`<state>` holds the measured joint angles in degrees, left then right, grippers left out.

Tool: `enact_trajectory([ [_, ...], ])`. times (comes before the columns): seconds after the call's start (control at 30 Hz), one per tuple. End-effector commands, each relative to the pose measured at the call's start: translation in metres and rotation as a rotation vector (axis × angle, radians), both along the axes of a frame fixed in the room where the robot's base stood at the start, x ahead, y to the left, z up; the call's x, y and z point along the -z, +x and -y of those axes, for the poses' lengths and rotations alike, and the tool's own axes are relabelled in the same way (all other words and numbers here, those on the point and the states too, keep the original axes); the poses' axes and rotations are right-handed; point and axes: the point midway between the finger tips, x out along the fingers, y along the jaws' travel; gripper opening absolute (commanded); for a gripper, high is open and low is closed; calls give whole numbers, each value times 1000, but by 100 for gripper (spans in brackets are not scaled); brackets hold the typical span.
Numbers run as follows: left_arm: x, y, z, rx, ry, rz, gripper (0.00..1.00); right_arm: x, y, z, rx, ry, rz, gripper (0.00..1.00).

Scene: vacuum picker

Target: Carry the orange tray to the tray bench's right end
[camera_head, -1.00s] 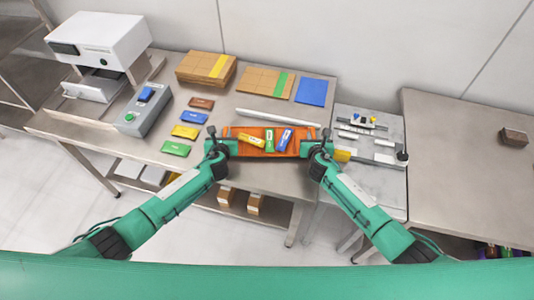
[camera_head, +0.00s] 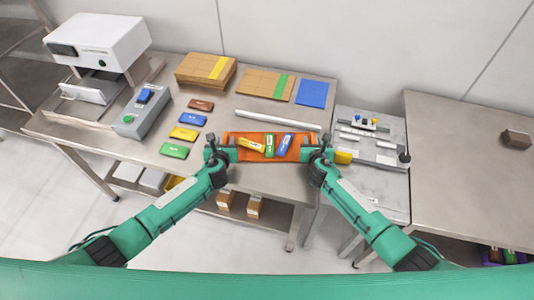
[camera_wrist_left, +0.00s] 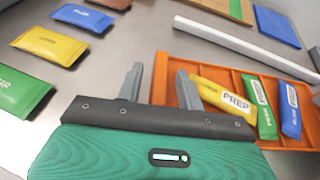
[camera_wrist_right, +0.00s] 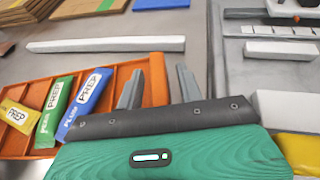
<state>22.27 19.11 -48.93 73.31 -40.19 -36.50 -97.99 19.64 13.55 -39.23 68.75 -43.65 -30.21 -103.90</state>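The orange tray (camera_head: 229,137) lies on the steel table near its front edge. A yellow packet (camera_head: 252,145), a green packet (camera_head: 269,146) and a blue packet (camera_head: 285,145) lie in it. My left gripper (camera_head: 226,151) is at the tray's left end; in the left wrist view its fingers (camera_wrist_left: 160,88) are apart, either side of the left end wall. My right gripper (camera_head: 309,151) is at the right end; in the right wrist view its fingers (camera_wrist_right: 158,85) are apart, either side of the right end wall. Which surface is the tray bench is not marked.
A white bar (camera_head: 278,119) lies just behind the tray. Loose packets, including a green one (camera_head: 174,150), lie to its left. A grey fixture plate (camera_head: 372,180) stands right of the table. Further right, a steel bench (camera_head: 455,165) is mostly bare, with one brown box (camera_head: 515,138).

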Motion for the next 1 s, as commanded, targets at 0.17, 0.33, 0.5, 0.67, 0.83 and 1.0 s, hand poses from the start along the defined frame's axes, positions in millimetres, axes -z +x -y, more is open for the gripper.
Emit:
enact_trajectory([
  [0.17,-10,-27,0,4,1,0,37,0,0,0,0,0,0,37],
  [0.33,-22,-56,0,3,0,-1,37,0,0,0,0,0,0,37],
  [0.5,-33,-80,0,2,0,0,37,0,0,0,0,0,0,37],
  [0.67,-39,-94,-1,0,1,0,37,0,0,0,0,0,0,37],
  [0.83,-41,-99,-1,0,1,0,37,-1,-3,0,0,0,0,37],
  [1.0,-41,-99,-1,0,1,0,37,-8,-19,0,-1,0,1,37],
])
